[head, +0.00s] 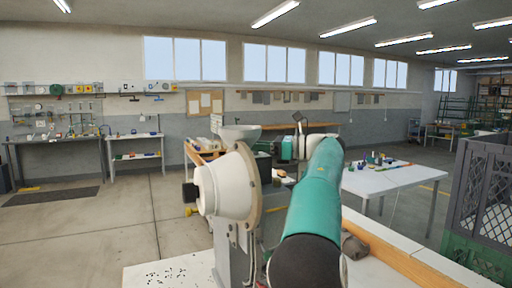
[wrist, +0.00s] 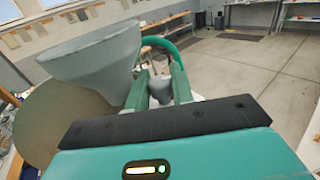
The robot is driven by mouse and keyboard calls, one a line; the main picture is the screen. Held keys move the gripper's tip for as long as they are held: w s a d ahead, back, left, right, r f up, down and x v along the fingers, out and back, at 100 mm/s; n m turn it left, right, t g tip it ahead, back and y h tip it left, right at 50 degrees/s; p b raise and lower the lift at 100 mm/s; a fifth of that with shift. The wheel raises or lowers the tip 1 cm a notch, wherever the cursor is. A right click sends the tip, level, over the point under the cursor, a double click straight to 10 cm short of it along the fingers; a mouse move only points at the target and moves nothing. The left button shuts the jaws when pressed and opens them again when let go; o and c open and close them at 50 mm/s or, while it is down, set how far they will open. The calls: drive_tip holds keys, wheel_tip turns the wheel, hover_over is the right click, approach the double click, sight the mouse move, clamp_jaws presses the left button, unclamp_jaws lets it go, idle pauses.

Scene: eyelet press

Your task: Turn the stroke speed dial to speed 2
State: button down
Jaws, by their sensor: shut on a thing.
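The eyelet press (head: 226,186) stands in front of me, with a pale rounded housing and a grey hopper bowl (head: 240,132) on top. In the wrist view the hopper (wrist: 92,52) is large at the left, beside a tan round plate (wrist: 42,125). My gripper (wrist: 158,76) has its two green fingers on either side of a small grey knob, which I take for the stroke speed dial (wrist: 160,90). The fingers are shut on it. The dial's marks and pointer cannot be read. In the head view the dial and fingertips are hidden behind the press and my teal arm.
A white table (head: 385,177) with small items stands at the right. Stacked crates (head: 485,190) stand at the far right edge. A workbench (head: 55,142) lies along the left back wall. The floor at the left is open.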

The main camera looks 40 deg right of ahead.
drive_tip(key=shift+f+n+g+y, duration=0.1)
drive_tip(key=shift+n+g+y, duration=1)
drive_tip(key=shift+g+y, duration=0.15)
drive_tip(key=shift+n+g+y, duration=0.5)
drive_tip(key=shift+g+y, duration=0.05)
drive_tip(key=c, duration=1.5)
unclamp_jaws()
drive_tip(key=shift+c, duration=0.2)
